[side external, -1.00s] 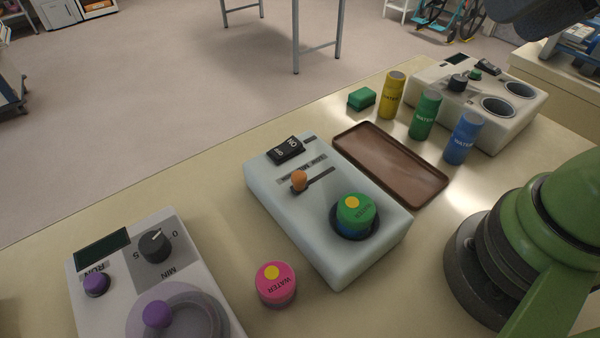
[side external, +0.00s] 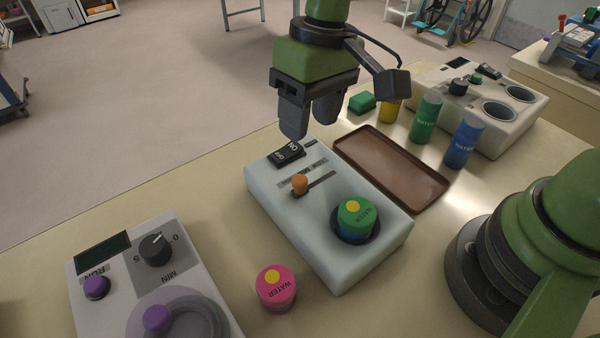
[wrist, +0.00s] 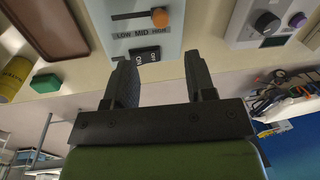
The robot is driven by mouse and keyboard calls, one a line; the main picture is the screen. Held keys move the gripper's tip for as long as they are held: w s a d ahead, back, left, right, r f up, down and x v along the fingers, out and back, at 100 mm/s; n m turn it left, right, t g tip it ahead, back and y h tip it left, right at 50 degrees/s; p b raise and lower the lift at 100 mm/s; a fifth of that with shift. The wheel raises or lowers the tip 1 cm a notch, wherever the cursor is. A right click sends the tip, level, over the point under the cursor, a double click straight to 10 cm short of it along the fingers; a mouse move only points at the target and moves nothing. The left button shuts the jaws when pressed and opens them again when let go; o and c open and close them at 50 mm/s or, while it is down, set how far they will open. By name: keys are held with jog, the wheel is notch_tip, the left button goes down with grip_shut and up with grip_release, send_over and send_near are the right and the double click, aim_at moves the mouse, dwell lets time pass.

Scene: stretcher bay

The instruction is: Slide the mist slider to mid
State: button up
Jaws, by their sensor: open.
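The mist slider is an orange knob (side external: 300,184) in a dark slot on the pale blue-grey unit (side external: 275,215). In the side external view the knob sits at the left end of the slot. In the wrist view the knob (wrist: 160,17) is at the right end, by the HIGH label, and LOW and MID lie to its left. My gripper (side external: 309,128) is above the unit's far edge, near the black ON/OFF rocker (side external: 286,153). Its fingers are apart and empty, and the knob lies beyond their tips in the wrist view (wrist: 158,60).
A green-topped WATER canister (side external: 355,220) sits in the unit's round socket. A brown tray (side external: 375,155) is beside the unit. A pink WATER canister (side external: 276,288) and a purple-knobbed device (side external: 190,270) stand nearer. Green (side external: 426,118) and blue (side external: 465,140) canisters stand behind the tray.

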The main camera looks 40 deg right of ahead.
aim_at(300, 177)
jog(key=f, duration=0.3)
jog(key=a+f, duration=0.1)
jog(key=f, duration=0.6)
jog(key=shift+s+a+f, duration=0.1)
jog(key=shift+a+f, duration=0.1)
jog(key=shift+a, duration=0.15)
